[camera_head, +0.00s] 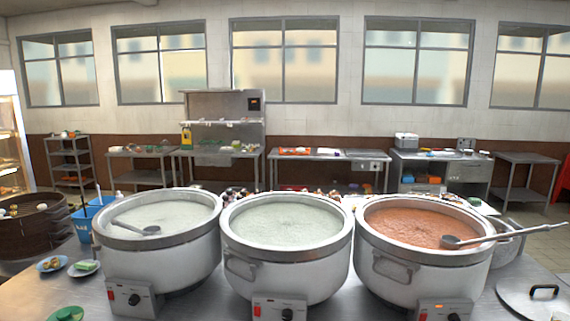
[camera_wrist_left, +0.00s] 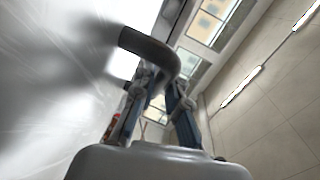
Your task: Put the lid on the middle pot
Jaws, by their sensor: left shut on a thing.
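The middle pot (camera_head: 287,249) is a wide white stockpot, open at the top and full of pale green congee. It stands between the left pot (camera_head: 163,256), with whitish congee, and the right pot (camera_head: 424,267), with orange-red congee. A metal lid (camera_head: 518,299) with a dark handle lies on the counter at the lower right. In the left wrist view my left gripper (camera_wrist_left: 156,92) is shut on a dark curved handle (camera_wrist_left: 148,45) above a pale, shiny surface (camera_wrist_left: 45,75), which looks like a lid. Neither gripper shows in the head view.
A ladle (camera_head: 137,229) rests in the left pot and another ladle (camera_head: 480,238) sticks out of the right pot. Small plates (camera_head: 83,268) and a blue container (camera_head: 82,224) are at the left. The middle pot's opening is clear.

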